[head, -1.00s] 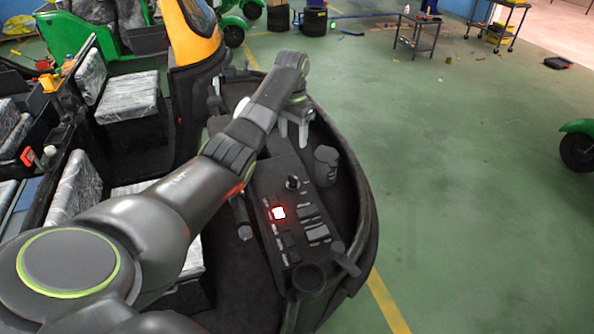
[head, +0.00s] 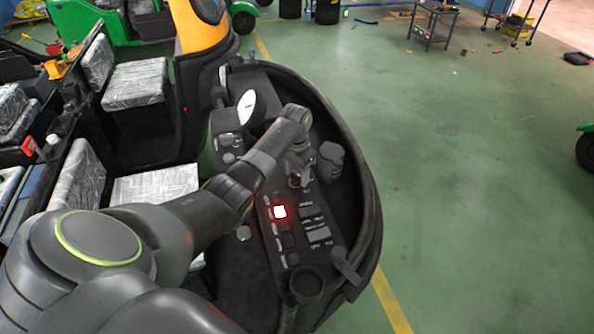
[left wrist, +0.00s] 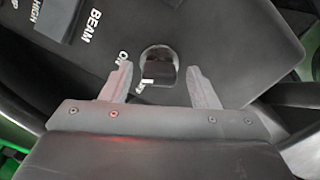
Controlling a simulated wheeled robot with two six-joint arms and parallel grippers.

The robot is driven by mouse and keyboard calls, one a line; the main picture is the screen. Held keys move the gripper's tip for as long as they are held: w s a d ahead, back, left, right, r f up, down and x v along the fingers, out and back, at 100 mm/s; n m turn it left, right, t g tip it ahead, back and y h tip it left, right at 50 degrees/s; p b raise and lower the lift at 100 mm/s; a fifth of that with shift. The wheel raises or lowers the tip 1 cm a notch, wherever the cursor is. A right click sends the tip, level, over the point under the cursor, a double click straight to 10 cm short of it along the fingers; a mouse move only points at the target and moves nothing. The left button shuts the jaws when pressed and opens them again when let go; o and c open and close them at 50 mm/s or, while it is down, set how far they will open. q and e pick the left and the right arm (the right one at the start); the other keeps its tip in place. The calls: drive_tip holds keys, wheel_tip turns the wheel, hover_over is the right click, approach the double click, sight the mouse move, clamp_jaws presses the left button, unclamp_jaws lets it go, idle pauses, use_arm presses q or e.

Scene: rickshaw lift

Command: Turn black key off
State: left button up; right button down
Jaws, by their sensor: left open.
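The black key (left wrist: 158,74) sits in a round metallic socket on the black control panel (left wrist: 205,30) in the left wrist view. A small white mark shows beside it, and a partly covered label starting with "O" is to its left. My left gripper (left wrist: 159,68) is open, with one finger on each side of the key and gaps on both sides. In the head view, my left gripper (head: 299,178) is over the upper part of the panel and hides the key. My right gripper is not in view.
A lit red-and-white button (head: 280,212) and several dark switches (head: 314,222) are on the panel nearer to me. A dark cup-like part (head: 331,161) stands close right of the gripper.

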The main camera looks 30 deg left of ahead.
use_arm(q)
drive_tip(key=shift+s, duration=0.1)
drive_tip(key=shift+r, duration=0.1)
drive_tip(key=shift+c, duration=1.2)
drive_tip(key=c, duration=0.7)
drive_tip(key=shift+c, duration=0.2)
drive_tip(key=n, duration=0.5)
drive_tip(key=shift+n, duration=0.3)
drive_tip(key=n, duration=0.6)
drive_tip(key=shift+n, duration=0.3)
